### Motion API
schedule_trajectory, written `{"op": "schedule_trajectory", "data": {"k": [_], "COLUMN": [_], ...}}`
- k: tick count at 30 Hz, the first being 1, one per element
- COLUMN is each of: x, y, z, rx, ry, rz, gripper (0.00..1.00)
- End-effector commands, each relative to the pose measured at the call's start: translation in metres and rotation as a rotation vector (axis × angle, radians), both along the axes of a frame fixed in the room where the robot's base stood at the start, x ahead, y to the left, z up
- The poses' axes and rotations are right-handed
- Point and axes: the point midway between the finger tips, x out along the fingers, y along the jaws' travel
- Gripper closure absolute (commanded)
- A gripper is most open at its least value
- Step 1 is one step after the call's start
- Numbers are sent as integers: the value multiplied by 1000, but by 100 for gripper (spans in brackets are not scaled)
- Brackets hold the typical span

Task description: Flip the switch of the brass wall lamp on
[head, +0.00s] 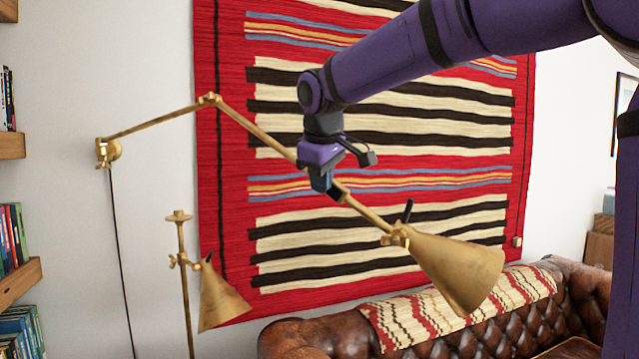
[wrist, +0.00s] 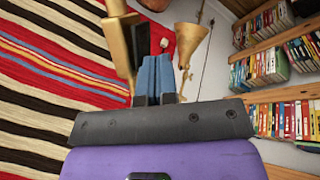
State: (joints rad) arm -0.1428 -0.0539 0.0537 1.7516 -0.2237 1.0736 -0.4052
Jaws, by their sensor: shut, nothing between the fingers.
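The brass wall lamp has its mount (head: 108,152) on the white wall at the left in the head view. Its jointed arm runs over a top elbow (head: 209,99) and down right to a conical brass shade (head: 458,270). A thin black lever, the likely switch (head: 407,211), sticks up at the shade's neck. My gripper (head: 335,192) is shut and empty, pointing down by the lamp's lower arm, up and left of the lever. I cannot tell whether it touches the arm. In the wrist view my blue fingers (wrist: 155,75) are together beside a brass bar (wrist: 118,40).
A second brass lamp (head: 222,300) on a stand is at lower left; its shade likely shows in the wrist view (wrist: 189,42). A striped red rug (head: 225,200) hangs behind. A brown leather sofa (head: 315,338) is below. Bookshelves (head: 20,285) stand at left.

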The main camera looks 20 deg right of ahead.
Motion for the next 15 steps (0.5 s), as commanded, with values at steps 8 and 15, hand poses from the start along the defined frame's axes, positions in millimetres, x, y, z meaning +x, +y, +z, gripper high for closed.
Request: {"op": "schedule_trajectory", "data": {"k": [8,15], "x": [-5,-14], "y": [0,0], "z": [-2,-6], "rx": [1,0], "ry": [-1,-1], "rz": [0,1], "gripper": [100,100]}}
